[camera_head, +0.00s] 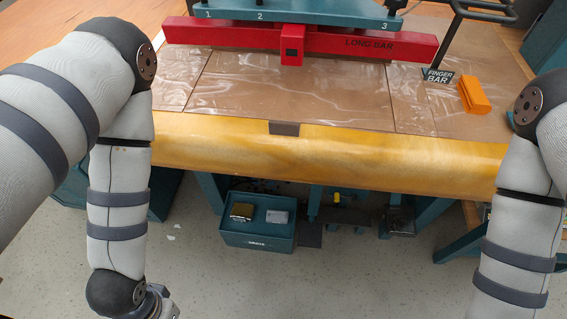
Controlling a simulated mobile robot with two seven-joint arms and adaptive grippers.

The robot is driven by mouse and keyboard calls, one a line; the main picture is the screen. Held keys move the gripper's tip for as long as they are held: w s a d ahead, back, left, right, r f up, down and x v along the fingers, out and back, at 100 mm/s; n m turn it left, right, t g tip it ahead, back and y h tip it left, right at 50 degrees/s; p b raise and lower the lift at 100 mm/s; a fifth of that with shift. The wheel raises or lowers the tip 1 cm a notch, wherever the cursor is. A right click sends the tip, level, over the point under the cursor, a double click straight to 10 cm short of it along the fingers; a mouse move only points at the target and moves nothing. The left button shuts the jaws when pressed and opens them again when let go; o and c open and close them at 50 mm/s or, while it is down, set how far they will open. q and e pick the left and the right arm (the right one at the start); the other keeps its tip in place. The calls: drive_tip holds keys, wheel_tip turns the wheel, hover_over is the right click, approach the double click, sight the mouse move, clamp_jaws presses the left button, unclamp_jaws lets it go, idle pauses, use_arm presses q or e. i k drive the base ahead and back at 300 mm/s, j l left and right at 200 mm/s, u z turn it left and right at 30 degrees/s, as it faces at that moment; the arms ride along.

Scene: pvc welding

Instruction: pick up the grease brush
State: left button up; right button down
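I cannot make out a grease brush for certain. A teal box (262,235) with a small label stands under the bench; the label is too small to read surely.
The bench has a rounded yellow front edge (330,154) and a brown film-covered top. A red long bar (235,35) lies across the back. An orange block (474,95) sits beside the finger bar sign (439,77). A small yellow item (337,197) shows under the bench. Floor in front is clear.

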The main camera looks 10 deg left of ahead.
sight(274, 216)
drive_tip(key=k+j, duration=0.95)
